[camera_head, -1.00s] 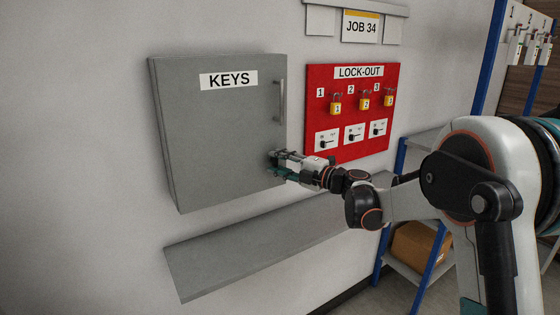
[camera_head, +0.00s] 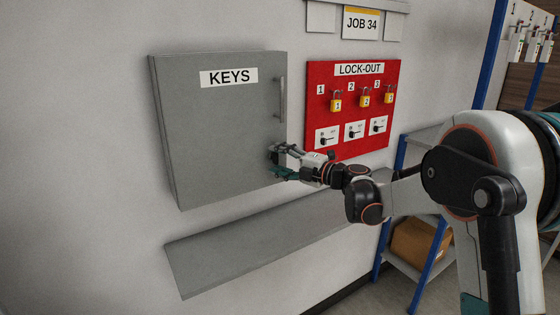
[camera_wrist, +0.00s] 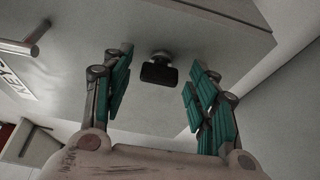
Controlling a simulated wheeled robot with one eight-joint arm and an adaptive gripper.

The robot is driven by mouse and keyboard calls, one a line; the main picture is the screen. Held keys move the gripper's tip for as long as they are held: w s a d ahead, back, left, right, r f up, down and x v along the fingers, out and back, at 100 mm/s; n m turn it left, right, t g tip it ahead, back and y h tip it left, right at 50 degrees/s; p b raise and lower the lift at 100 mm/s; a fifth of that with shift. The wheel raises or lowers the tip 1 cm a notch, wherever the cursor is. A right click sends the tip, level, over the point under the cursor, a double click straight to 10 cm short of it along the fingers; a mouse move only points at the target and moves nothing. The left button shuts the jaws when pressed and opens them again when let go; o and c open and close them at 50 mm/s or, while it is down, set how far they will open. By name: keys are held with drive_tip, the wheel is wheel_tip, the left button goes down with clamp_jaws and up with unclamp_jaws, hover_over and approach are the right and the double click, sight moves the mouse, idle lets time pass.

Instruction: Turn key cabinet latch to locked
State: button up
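The grey key cabinet (camera_head: 215,135), labelled KEYS, hangs on the wall with its door shut. Its latch (camera_wrist: 160,70) is a dark, flat knob on a round metal base, low on the door near the right edge. In the wrist view the knob lies between the teal-padded fingers of my gripper (camera_wrist: 158,92), with a gap on each side. My gripper is open and touches nothing that I can see. In the head view my gripper (camera_head: 279,164) is at the door's lower right and largely hides the latch. I cannot read lock markings.
The door handle (camera_head: 283,99) stands above my gripper. A red lock-out board (camera_head: 345,112) with yellow padlocks hangs just right of the cabinet. A grey shelf (camera_head: 225,262) juts out below. Blue-framed racking (camera_head: 430,264) stands at the right.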

drive_tip(key=v, duration=1.2)
